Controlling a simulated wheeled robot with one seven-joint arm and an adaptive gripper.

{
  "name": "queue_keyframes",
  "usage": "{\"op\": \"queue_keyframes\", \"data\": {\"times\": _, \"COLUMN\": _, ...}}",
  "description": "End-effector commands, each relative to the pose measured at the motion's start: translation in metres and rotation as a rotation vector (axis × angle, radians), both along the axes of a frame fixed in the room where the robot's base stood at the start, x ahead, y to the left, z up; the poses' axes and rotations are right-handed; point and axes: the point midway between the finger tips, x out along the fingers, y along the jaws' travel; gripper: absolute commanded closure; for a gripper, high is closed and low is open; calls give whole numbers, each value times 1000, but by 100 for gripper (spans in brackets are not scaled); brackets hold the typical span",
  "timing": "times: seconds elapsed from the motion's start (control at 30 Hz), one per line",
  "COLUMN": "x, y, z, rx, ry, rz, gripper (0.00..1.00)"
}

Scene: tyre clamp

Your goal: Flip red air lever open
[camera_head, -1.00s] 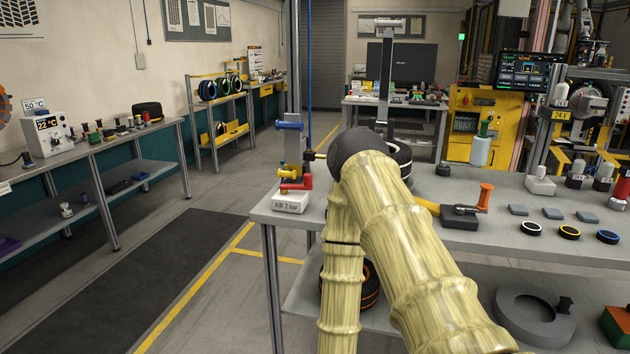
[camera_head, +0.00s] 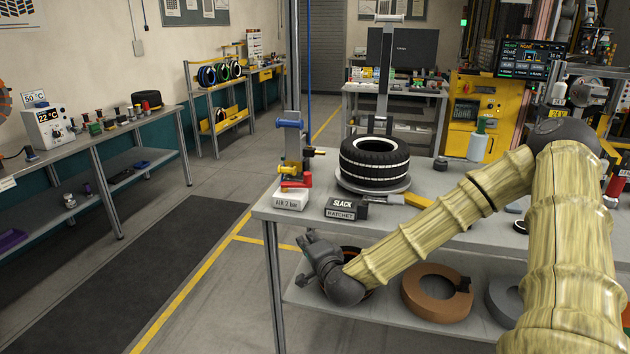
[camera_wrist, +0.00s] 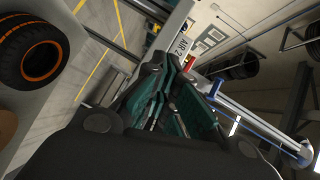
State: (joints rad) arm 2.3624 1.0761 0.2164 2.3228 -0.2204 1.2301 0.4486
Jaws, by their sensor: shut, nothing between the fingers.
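The red air lever (camera_head: 297,181) sits low on the air post at the table's front left corner, just above the white block marked "AIR 2 bar" (camera_head: 290,200). It appears to lie roughly level. A red part also shows in the wrist view (camera_wrist: 191,62), just beyond the finger ends. My gripper (camera_head: 307,258) is below the tabletop's front edge in the head view, lower than the lever and apart from it. Its dark and teal fingers fill the middle of the wrist view (camera_wrist: 176,88). They are shut and hold nothing.
The lower shelf holds a brown ring (camera_head: 437,297). The floor left of the table is clear.

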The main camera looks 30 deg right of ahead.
Motion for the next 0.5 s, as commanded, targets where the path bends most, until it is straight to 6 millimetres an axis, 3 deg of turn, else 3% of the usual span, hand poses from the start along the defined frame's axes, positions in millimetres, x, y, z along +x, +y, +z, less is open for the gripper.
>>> {"op": "queue_keyframes", "data": {"times": 0.03, "x": 2, "y": -13, "z": 21, "rx": 31, "ry": -44, "rz": -36, "gripper": 100}}
{"op": "queue_keyframes", "data": {"times": 0.2, "x": 3, "y": -45, "z": 64, "rx": 111, "ry": -159, "rz": -124, "gripper": 100}}
{"op": "queue_keyframes", "data": {"times": 0.33, "x": 2, "y": -60, "z": 81, "rx": 147, "ry": -210, "rz": -163, "gripper": 100}}
{"op": "queue_keyframes", "data": {"times": 0.5, "x": 2, "y": -66, "z": 88, "rx": 162, "ry": -232, "rz": -180, "gripper": 100}}
